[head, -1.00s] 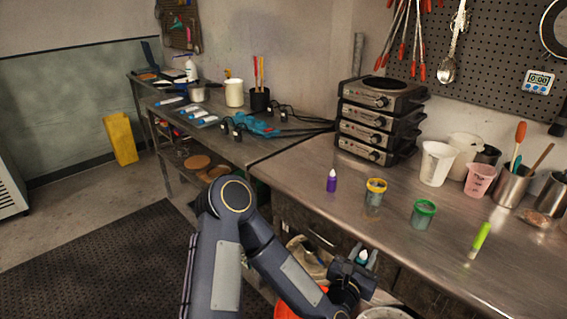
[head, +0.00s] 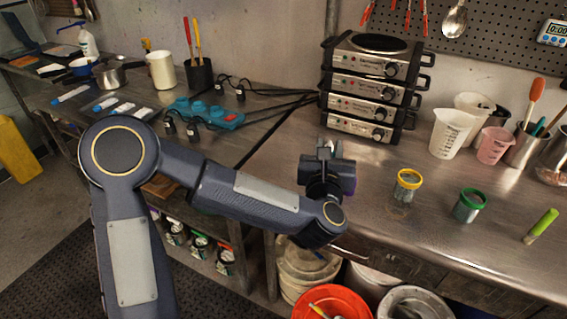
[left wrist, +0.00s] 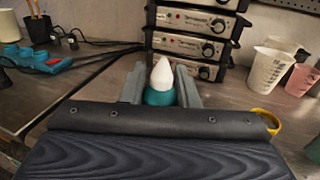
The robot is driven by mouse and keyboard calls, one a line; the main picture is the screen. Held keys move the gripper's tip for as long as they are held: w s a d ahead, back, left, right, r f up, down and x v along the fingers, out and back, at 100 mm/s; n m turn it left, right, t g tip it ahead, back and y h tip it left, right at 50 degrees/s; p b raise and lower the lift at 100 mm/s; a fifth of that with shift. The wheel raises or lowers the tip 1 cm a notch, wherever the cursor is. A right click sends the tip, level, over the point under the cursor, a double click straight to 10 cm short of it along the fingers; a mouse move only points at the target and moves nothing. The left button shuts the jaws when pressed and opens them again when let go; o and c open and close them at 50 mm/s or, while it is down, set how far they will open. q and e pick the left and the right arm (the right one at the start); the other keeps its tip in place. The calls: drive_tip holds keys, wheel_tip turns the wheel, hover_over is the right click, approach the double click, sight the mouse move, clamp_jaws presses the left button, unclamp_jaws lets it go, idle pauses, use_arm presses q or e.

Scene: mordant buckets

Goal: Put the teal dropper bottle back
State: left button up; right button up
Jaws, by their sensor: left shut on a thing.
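The teal dropper bottle (left wrist: 160,98), with its white pointed cap, stands upright between the fingers of my left gripper (left wrist: 161,88) in the left wrist view. The fingers are shut on it from both sides. In the head view my left gripper (head: 324,148) is over the steel bench (head: 285,150), in front of the stack of hot plates, and it hides the bottle. I cannot tell the gap between bottle and bench. My right gripper is not in view.
The hot plate stack (head: 370,90) stands behind the gripper. An orange bucket (head: 332,303) is below the bench edge.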

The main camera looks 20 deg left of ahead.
use_arm(q)
drive_tip(key=w+a+f+p, duration=0.1)
drive_tip(key=w+a+f, duration=0.1)
drive_tip(key=w, duration=0.1)
drive_tip(key=w+a+f, duration=0.3)
drive_tip(key=w+a+f+p, duration=0.1)
drive_tip(key=w+a+f, duration=0.1)
drive_tip(key=w+f, duration=0.1)
drive_tip(key=shift+w+a+f+p, duration=0.15)
drive_tip(key=shift+w+a+p, duration=0.05)
drive_tip(key=shift+w+p, duration=0.2)
drive_tip(key=shift+w+a+f, duration=0.3)
drive_tip(key=shift+w+f, duration=0.05)
drive_tip(key=shift+f, duration=0.15)
drive_tip(key=f, duration=0.3)
drive_tip(key=shift+w+f, duration=0.15)
drive_tip(key=shift+w, duration=0.05)
drive_tip(key=shift+f, duration=0.1)
drive_tip(key=shift+f, duration=0.2)
drive_tip(key=o, duration=1)
drive_tip(key=shift+r, duration=0.1)
drive_tip(key=shift+c, duration=0.2)
